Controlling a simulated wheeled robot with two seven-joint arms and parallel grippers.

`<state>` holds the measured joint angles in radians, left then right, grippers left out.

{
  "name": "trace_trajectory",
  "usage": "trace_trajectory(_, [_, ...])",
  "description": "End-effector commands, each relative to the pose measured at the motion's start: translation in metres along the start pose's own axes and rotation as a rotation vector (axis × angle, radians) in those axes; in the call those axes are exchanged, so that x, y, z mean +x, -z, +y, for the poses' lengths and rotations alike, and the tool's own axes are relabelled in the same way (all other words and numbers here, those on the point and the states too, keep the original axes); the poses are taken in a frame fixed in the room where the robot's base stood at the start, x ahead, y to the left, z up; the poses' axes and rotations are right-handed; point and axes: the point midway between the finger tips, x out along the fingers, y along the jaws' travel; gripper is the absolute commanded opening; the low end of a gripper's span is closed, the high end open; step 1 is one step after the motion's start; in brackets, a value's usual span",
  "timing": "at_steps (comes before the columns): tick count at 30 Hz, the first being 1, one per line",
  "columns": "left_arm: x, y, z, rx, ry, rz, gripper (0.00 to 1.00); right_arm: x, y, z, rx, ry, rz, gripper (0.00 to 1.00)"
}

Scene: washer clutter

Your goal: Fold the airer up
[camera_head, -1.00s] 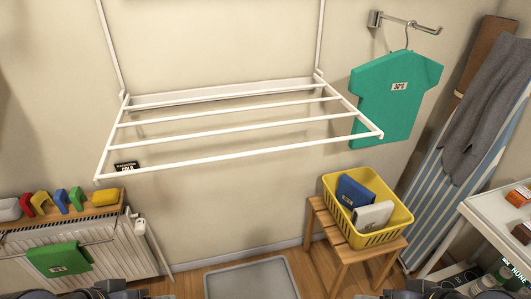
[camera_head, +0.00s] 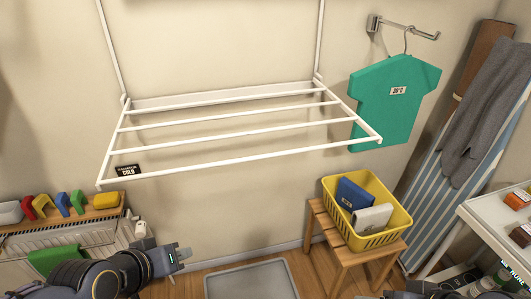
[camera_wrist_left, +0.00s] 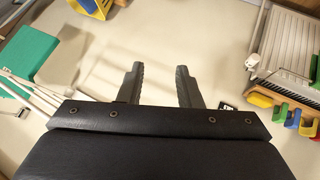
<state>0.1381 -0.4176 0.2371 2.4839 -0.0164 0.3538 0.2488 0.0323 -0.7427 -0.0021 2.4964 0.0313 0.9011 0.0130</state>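The white airer (camera_head: 225,168) is folded down from the wall in the head view, its bars spread out roughly level. Its hinge side is against the wall, with tall white rails rising above. My left gripper (camera_head: 182,257) is in the head view, below the airer's front bar and apart from it. In the left wrist view the two fingers of my left gripper (camera_wrist_left: 160,85) are spread apart with nothing between them. Some airer bars (camera_wrist_left: 30,98) show at the left of that view. Only a bit of my right arm shows at the bottom edge of the head view; its gripper is out of frame.
A green shirt (camera_head: 392,100) hangs from a wall hook right of the airer. A yellow basket (camera_head: 381,240) stands on a wooden stool (camera_head: 345,257). A small black label (camera_head: 128,171) is behind the front bar.

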Motion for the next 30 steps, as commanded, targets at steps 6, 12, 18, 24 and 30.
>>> trace_trajectory(6, [0.053, 0.045, 0.088, -0.164, -0.297, 0.185, 0.32, -0.015, 0.007, -0.007, 0.000, 0.000, 0.000, 0.63])
trace_trajectory(12, [0.050, 0.073, 0.159, -0.468, -0.675, 0.287, 0.32, -0.022, 0.011, -0.010, 0.000, 0.000, 0.000, 0.63])
trace_trajectory(18, [0.032, 0.092, 0.181, -0.680, -0.885, 0.333, 0.32, -0.025, 0.013, -0.012, 0.000, 0.000, 0.000, 0.63])
trace_trajectory(24, [0.037, 0.104, 0.193, -0.714, -0.919, 0.341, 0.32, -0.028, 0.014, -0.013, 0.000, 0.000, 0.000, 0.63])
trace_trajectory(30, [0.055, 0.122, 0.213, -0.712, -0.917, 0.341, 0.32, -0.034, 0.017, -0.016, 0.000, 0.000, 0.000, 0.63])
